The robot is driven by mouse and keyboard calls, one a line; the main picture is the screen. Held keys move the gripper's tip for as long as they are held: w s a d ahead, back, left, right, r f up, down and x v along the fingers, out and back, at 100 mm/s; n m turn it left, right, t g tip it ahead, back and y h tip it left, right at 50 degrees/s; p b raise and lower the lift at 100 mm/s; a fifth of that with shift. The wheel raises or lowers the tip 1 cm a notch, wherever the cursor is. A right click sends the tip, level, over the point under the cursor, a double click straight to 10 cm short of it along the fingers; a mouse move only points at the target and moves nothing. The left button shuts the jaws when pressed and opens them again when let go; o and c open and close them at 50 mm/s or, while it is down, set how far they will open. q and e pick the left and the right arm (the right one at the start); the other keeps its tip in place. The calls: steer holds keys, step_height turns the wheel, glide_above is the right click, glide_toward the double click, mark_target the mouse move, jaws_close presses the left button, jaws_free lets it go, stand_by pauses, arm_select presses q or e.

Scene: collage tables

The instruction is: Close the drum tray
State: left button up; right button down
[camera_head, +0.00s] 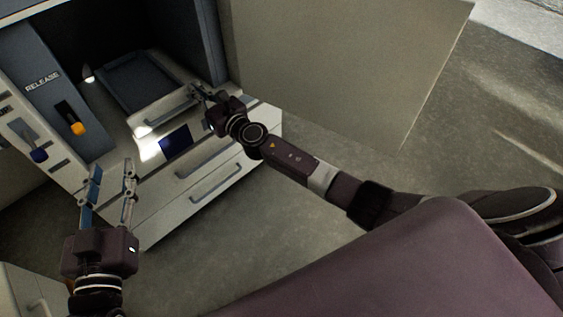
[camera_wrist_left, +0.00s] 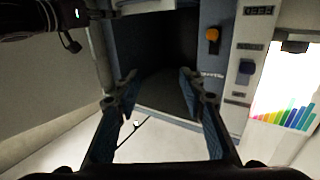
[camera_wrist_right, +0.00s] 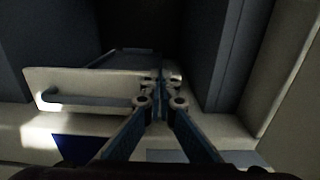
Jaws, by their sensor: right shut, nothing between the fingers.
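The drum tray (camera_head: 139,84) is a dark tray with a light front panel and a long handle. It sticks out of the dark opening of the machine in the head view. In the right wrist view its front panel (camera_wrist_right: 85,84) and dark bed (camera_wrist_right: 122,59) show. My right gripper (camera_head: 201,92) is shut and empty, with its fingertips at the right end of the tray's front panel; I cannot tell whether they touch. My left gripper (camera_head: 109,168) is open and empty, in front of the machine's left side, apart from the tray.
A blue panel marked RELEASE (camera_head: 45,80) carries an orange lever (camera_head: 77,129). A dark blue knob (camera_head: 39,155) sits at its left. Drawers with handles (camera_head: 216,183) lie below the tray. A beige side panel (camera_head: 330,60) stands at the right. Floor in front is clear.

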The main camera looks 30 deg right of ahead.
steer(key=shift+w+a, duration=0.15)
steer(key=shift+w, duration=0.2)
steer(key=shift+w+r, duration=0.1)
steer(key=shift+w, duration=0.05)
arm_select(q)
steer(key=shift+w+r, duration=0.3)
steer(key=shift+r, duration=0.35)
arm_select(e)
steer(key=shift+w+r, duration=0.1)
steer(key=shift+r, duration=0.1)
steer(key=shift+r, duration=0.15)
steer(key=shift+s+f, duration=0.2)
steer(key=shift+s, duration=0.25)
arm_select(q)
steer(key=shift+w+f, duration=0.1)
steer(key=shift+f, duration=0.05)
arm_select(e)
steer(key=v, duration=1.1)
steer(key=shift+s+f, duration=0.15)
steer(key=shift+s, duration=0.05)
